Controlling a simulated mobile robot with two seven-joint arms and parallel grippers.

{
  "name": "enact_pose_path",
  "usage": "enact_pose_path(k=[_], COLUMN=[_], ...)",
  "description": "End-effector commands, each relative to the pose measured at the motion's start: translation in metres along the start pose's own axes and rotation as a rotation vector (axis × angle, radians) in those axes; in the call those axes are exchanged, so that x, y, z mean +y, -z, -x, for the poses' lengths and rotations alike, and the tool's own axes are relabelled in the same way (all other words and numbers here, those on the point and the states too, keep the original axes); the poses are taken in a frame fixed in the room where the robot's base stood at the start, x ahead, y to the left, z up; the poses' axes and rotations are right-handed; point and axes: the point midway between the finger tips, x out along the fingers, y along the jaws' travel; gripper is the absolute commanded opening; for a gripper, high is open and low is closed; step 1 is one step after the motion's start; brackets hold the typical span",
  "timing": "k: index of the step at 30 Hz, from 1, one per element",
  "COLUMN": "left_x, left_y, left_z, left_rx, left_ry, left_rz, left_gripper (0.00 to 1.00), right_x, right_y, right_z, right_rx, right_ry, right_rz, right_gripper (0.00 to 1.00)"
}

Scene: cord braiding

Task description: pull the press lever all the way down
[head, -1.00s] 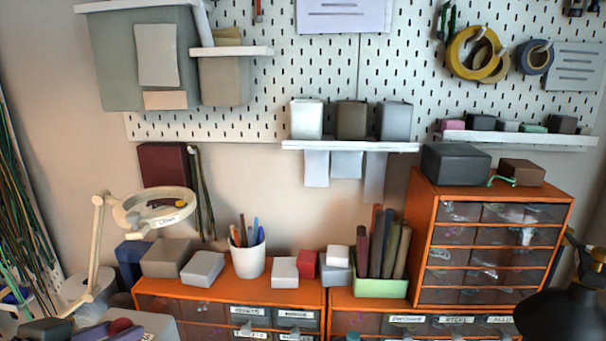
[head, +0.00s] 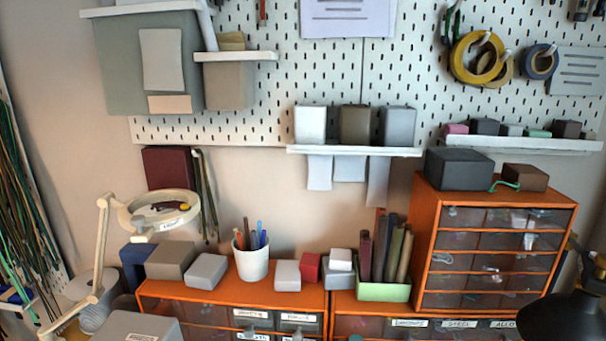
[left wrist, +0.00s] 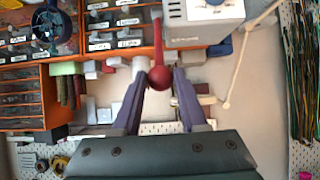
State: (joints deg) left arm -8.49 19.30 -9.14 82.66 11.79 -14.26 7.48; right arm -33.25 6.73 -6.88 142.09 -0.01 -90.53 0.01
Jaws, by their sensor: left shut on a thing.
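The press lever shows in the left wrist view as a red rod (left wrist: 157,42) ending in a red ball knob (left wrist: 160,77). My left gripper (left wrist: 160,82) has its two purple fingers on either side of this knob and is shut on it. The grey press body (left wrist: 203,22) is beside the rod at the top of that view. In the head view a grey box top (head: 137,328), which looks like the press, shows at the bottom left edge. The lever and both grippers are outside the head view.
A ring magnifier lamp (head: 127,215) stands at the left. Orange drawer units (head: 425,205) carry a white pen cup (head: 250,260), small boxes and a green book holder (head: 383,291). A black lamp shade (head: 560,320) is at the lower right.

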Motion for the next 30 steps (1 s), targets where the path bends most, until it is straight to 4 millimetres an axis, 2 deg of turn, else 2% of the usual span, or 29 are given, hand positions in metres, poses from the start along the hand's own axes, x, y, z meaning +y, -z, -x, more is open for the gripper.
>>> enact_pose_path(k=[1, 3, 14, 23, 30], left_x=[0.000, -0.001, -0.001, -0.001, -0.001], left_y=[-0.012, -0.018, -0.022, -0.052, -0.053], left_z=[0.003, 0.005, 0.006, 0.011, 0.013], left_rx=[-0.015, -0.015, -0.013, -0.016, -0.014], left_ry=[0.002, 0.002, 0.002, 0.002, 0.002], left_rz=[0.000, 0.000, 0.000, -0.001, -0.001], left_gripper=[0.00, 0.00, 0.00, 0.00, 0.00], right_x=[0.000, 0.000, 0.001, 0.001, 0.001], right_y=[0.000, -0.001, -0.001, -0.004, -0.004], right_z=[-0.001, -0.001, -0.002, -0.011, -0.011], right_rx=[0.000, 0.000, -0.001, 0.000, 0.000], right_ry=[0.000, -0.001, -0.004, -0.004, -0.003], right_rz=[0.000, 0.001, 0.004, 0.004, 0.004], right_gripper=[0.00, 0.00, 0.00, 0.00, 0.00])
